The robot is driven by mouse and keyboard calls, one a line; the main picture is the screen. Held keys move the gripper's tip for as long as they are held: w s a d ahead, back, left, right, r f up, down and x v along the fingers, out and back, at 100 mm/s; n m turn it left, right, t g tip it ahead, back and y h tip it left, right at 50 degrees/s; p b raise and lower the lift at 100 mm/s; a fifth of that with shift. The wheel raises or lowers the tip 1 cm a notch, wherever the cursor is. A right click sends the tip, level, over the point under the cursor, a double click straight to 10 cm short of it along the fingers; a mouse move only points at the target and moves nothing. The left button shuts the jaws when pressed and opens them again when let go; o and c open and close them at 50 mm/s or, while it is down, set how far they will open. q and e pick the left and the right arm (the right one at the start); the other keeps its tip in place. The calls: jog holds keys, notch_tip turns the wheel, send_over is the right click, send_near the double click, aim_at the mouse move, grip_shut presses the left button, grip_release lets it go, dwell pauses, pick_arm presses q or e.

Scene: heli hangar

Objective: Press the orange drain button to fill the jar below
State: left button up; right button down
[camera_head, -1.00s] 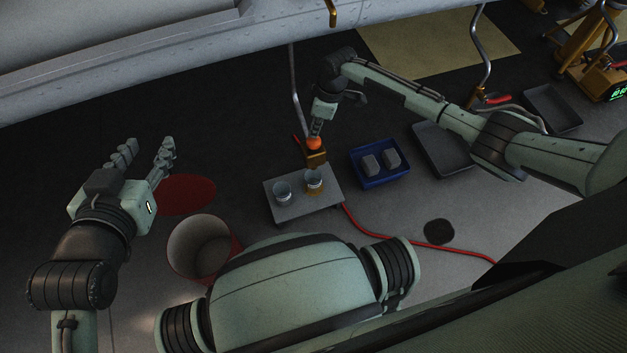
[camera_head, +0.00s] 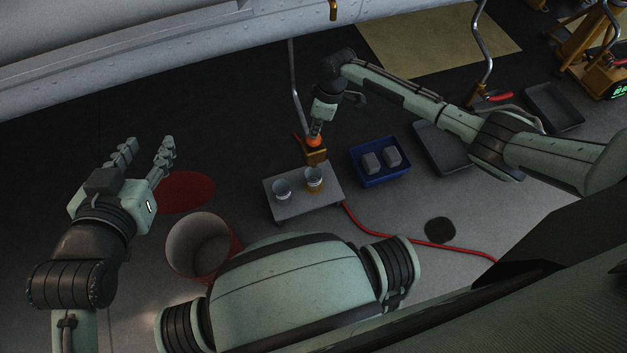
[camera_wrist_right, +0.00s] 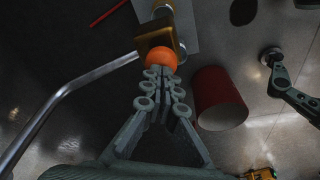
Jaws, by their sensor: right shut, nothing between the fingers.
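The orange drain button (camera_head: 314,142) sits on a brass-coloured box (camera_head: 316,157) at the end of a grey pipe. It also shows in the right wrist view (camera_wrist_right: 163,57). My right gripper (camera_head: 316,132) is shut and empty, with its fingertips at the button; they look to be touching it. A clear jar (camera_head: 314,185) stands below the box on a small grey stand (camera_head: 329,200), with amber liquid in or around its bottom. A second clear jar (camera_head: 282,190) stands to its left. My left gripper (camera_head: 147,146) is open and empty at the left, far from the button.
A red bucket (camera_head: 232,239) stands left of the stand, near a red round patch (camera_head: 187,193). A blue tray (camera_head: 377,178) with two grey blocks and a dark tray (camera_head: 443,160) lie to the right. A red hose (camera_head: 400,240) runs across the floor.

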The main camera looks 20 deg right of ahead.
jog(key=shift+f+b, duration=0.6)
jog(key=shift+f, duration=0.4)
jog(key=shift+r, duration=0.1)
jog(key=shift+r+p, duration=1.7)
jog(key=shift+p, duration=0.2)
jog(key=shift+r, duration=1.35)
notch_tip(320, 180, up, 3)
jog(key=shift+r, duration=0.15)
